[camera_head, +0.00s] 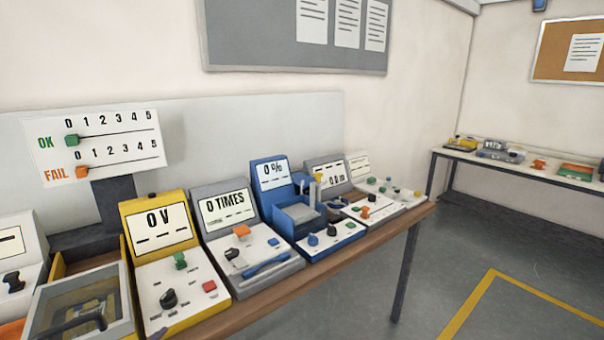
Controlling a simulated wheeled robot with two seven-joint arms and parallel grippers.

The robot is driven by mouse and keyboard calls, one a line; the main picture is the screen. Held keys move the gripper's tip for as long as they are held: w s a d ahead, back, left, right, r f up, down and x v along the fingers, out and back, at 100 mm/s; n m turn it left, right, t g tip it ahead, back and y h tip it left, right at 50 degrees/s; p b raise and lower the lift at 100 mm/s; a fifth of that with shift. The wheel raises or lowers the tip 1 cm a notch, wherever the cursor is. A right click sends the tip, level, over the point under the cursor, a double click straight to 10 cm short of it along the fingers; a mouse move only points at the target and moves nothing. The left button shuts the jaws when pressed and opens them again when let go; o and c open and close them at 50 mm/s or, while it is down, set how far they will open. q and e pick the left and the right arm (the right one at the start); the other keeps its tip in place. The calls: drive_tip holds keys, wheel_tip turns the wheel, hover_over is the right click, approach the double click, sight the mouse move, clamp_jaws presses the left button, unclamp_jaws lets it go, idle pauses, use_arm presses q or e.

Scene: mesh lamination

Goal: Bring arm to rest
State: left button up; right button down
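Neither of my grippers nor my arms can be made out in the head view. The wooden bench (330,261) runs from the lower left to the middle right with a row of instruments on it. A yellow-framed box with a clear lid (75,305) stands at the lower left, partly cut off by the picture edge. Next to it are a yellow "0 V" unit (158,224), a grey "0 TIMES" unit (225,207) and a blue "0 %" unit (271,175).
A grey unit (328,172) and a white unit (358,166) stand at the bench's right end. A second table (520,165) is at far right. The floor (455,265) between is clear, with a yellow line (468,303).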

use_arm(q)
drive_tip(key=s+d+f+n+g+h, duration=0.1)
drive_tip(key=s+d+f+n+g, duration=0.1)
drive_tip(key=s+f+g, duration=0.35)
drive_tip(key=s+d+f+n+g+h, duration=0.1)
drive_tip(key=s+f+n+g, duration=0.15)
drive_tip(key=s+f, duration=0.6)
drive_tip(key=s+f+g+b, duration=0.1)
drive_tip(key=s+f, duration=0.1)
drive_tip(key=f, duration=0.9)
drive_tip(key=s+f+b, duration=0.1)
drive_tip(key=s+f, duration=0.1)
drive_tip(key=f, duration=0.8)
drive_tip(key=s+a+f+m+g+b, duration=0.1)
drive_tip(key=s+a+f, duration=0.1)
drive_tip(key=s+f, duration=1.5)
drive_tip(key=shift+a, duration=0.4)
